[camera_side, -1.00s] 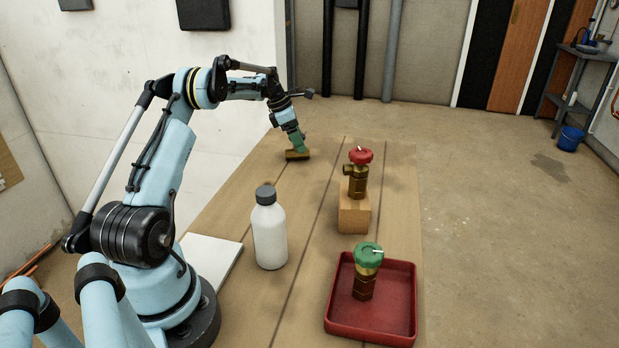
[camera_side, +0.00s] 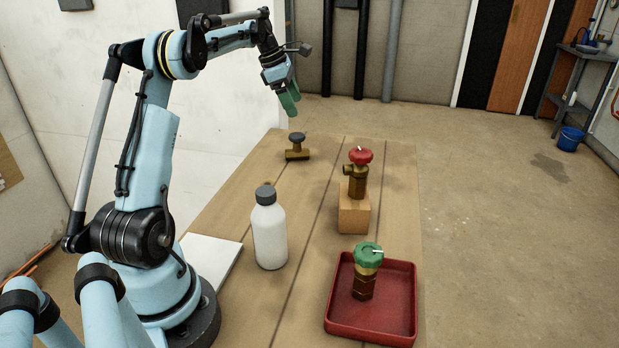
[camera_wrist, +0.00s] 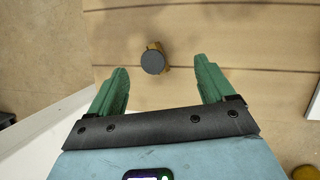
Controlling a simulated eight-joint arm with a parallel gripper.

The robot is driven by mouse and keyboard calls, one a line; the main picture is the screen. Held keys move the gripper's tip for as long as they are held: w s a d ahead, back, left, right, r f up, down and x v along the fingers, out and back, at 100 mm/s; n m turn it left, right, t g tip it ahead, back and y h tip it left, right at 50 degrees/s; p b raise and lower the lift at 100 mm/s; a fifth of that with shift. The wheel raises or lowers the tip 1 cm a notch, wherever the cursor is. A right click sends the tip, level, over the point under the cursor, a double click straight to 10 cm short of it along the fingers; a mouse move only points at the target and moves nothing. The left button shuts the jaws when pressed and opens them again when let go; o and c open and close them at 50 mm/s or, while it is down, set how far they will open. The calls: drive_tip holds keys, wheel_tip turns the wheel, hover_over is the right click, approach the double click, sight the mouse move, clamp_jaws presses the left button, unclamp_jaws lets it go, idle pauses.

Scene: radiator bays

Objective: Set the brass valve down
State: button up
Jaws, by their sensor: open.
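A brass valve with a dark round cap (camera_side: 297,148) stands on the far left part of the wooden table. In the wrist view the same valve (camera_wrist: 153,61) shows from above, between and beyond the fingertips. My gripper (camera_side: 289,101) is raised above the valve, apart from it, with its green fingers pointing down. The wrist view shows the two fingers (camera_wrist: 164,80) spread wide with nothing between them. A brass valve with a red handwheel (camera_side: 358,172) stands on a wooden block. A brass valve with a green handwheel (camera_side: 367,270) stands in a red tray.
The wooden block (camera_side: 354,213) is right of the table's middle. The red tray (camera_side: 340,318) is at the front right. A white bottle (camera_side: 269,236) with a grey cap stands left of the block. A white flat panel (camera_side: 211,258) lies beside my base. The table's far right is clear.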

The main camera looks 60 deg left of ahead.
drive_tip(key=s+d+r+m+y, duration=0.1)
drive_tip(key=d+r+m, duration=0.1)
drive_tip(key=d+m, duration=0.7)
drive_tip(key=s+d+r+m, duration=0.15)
drive_tip(key=d+m, duration=0.25)
drive_tip(key=d, duration=0.8)
drive_tip(key=s+d+f+m+t, duration=0.1)
drive_tip(key=s+d+f+m, duration=0.2)
drive_tip(key=s+d+m, duration=0.2)
drive_tip(key=s+d+f+m+t, duration=0.2)
drive_tip(key=s+d+f+m, duration=0.2)
drive_tip(key=d+m, duration=0.5)
drive_tip(key=shift+s+d+m, duration=0.15)
drive_tip(key=shift+s+m, duration=0.65)
drive_tip(key=shift+s, duration=0.1)
